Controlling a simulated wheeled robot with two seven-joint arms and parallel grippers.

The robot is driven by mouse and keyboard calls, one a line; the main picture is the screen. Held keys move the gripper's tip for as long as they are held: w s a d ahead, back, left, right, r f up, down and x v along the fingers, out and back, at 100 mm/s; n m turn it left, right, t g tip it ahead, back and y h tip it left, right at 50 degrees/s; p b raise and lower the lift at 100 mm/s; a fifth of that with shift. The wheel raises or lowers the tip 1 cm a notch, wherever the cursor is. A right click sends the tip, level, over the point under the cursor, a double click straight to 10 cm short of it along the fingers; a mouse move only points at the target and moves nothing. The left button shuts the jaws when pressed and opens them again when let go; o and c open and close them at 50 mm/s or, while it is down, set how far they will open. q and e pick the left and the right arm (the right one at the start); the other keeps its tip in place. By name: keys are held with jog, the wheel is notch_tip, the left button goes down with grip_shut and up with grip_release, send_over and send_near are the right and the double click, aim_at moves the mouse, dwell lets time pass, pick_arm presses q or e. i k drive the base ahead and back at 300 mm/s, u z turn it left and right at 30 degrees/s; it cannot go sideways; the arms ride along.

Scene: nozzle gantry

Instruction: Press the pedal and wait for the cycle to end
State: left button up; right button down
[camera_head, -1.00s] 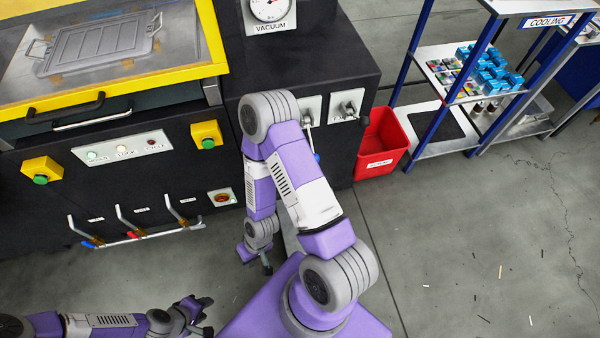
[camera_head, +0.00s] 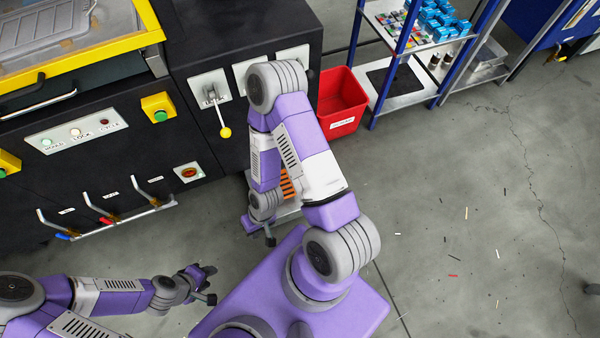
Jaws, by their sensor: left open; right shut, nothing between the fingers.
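An orange ribbed piece on a grey base, which looks like the pedal (camera_head: 287,184), shows on the floor at the foot of the black machine. My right arm hides much of it. My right gripper (camera_head: 270,236) is shut and empty, pointing down just in front of it; I cannot tell whether it touches the pedal. My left gripper (camera_head: 207,283) is open and empty, low at the bottom left. The lamp panel (camera_head: 77,132) on the machine front has a greenish, a pale and a dark red lamp; I cannot tell which are lit.
The right floor is mostly open, with small scraps.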

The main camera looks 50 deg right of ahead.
aim_at(286, 185)
jog(key=z, duration=1.9)
jog(key=k, duration=0.65)
jog(key=z, duration=0.85)
jog(key=i, duration=1.4)
jog(key=u, duration=1.15)
jog(key=i, duration=0.35)
jog(key=u, duration=0.35)
